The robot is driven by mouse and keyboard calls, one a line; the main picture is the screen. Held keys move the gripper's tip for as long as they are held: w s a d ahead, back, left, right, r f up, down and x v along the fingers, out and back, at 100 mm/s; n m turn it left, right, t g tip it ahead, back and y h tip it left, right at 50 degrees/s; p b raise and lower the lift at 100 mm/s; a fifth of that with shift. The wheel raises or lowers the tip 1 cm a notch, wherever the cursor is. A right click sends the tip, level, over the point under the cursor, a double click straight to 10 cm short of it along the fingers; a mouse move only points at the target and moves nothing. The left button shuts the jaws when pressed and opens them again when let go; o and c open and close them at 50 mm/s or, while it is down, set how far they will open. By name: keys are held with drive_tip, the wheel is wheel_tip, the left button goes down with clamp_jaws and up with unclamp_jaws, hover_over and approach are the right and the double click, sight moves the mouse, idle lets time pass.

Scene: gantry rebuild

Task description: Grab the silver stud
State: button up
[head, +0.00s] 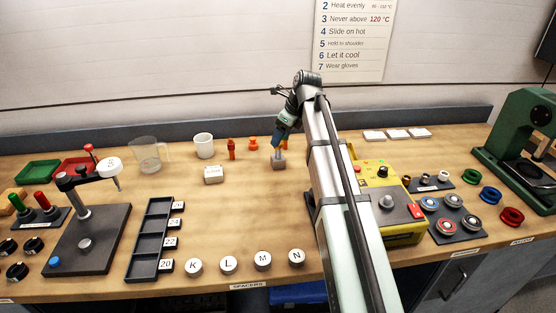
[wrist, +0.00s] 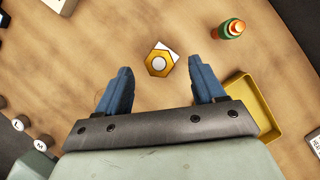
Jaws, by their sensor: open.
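In the wrist view, a pale silver round top (wrist: 159,63), which looks like the silver stud, shows in the middle of a yellow hexagonal piece (wrist: 152,70). A white card edge shows beside it. My gripper (wrist: 165,80) is open, its two blue fingers apart and nothing between them. The stud lies just beyond the fingertips, roughly centred between them. I cannot make out the stud there.
A green-and-orange cylinder (wrist: 230,28) and a yellow tray (wrist: 240,107) lie to the right in the wrist view. In the head view, a white cup (head: 204,145) and a red-orange bottle (head: 231,150) stand left of my gripper, and a yellow machine (head: 400,237) stands right of my arm.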

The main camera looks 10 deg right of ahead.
sight(276, 156)
drive_tip(key=shift+x, duration=2.9)
clamp_jaws()
